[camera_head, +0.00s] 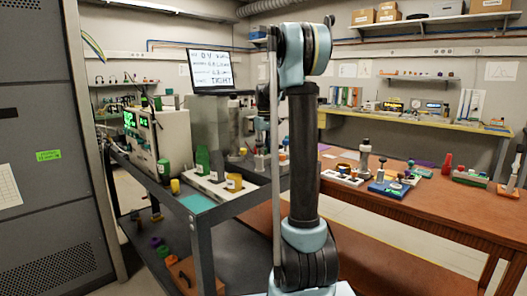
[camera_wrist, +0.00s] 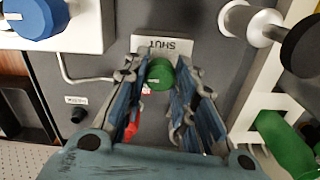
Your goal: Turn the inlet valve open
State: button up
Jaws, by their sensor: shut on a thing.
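In the wrist view a green knob (camera_wrist: 161,74), which looks like the inlet valve's handle, sits on a dark grey panel (camera_wrist: 215,62). A white label reading SHUT (camera_wrist: 165,44) lies just beyond it, upside down in this view. My gripper (camera_wrist: 158,80) has a finger on each side of the knob and is shut on it. A small red part (camera_wrist: 131,128) shows partly behind the left finger. In the head view my arm hides the gripper and the valve.
In the wrist view a blue knob (camera_wrist: 34,14) is at upper left, a white cylinder with a dark end (camera_wrist: 248,24) at upper right and a green bottle (camera_wrist: 284,143) at lower right. The head view shows a bench with instruments (camera_head: 165,140) and a wooden table (camera_head: 425,208).

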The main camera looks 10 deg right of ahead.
dwell(0.3)
jog(key=o, duration=1.1)
jog(key=shift+r, duration=0.1)
notch_tip(320, 180, up, 12)
jog(key=shift+f, duration=0.15)
jog(key=s+f+m+t, duration=0.1)
jog(key=s+f, duration=0.3)
jog(key=s, duration=0.8)
jog(key=s+f+m, duration=0.2)
jog(key=s+f, duration=0.2)
jog(key=s, duration=0.8)
jog(key=s+f+m, duration=0.1)
jog(key=s+f, duration=0.9)
jog(key=s+f+m+t, duration=0.1)
jog(key=s+f, duration=0.9)
jog(key=shift+a+f, duration=0.1)
jog(key=shift+f, duration=0.05)
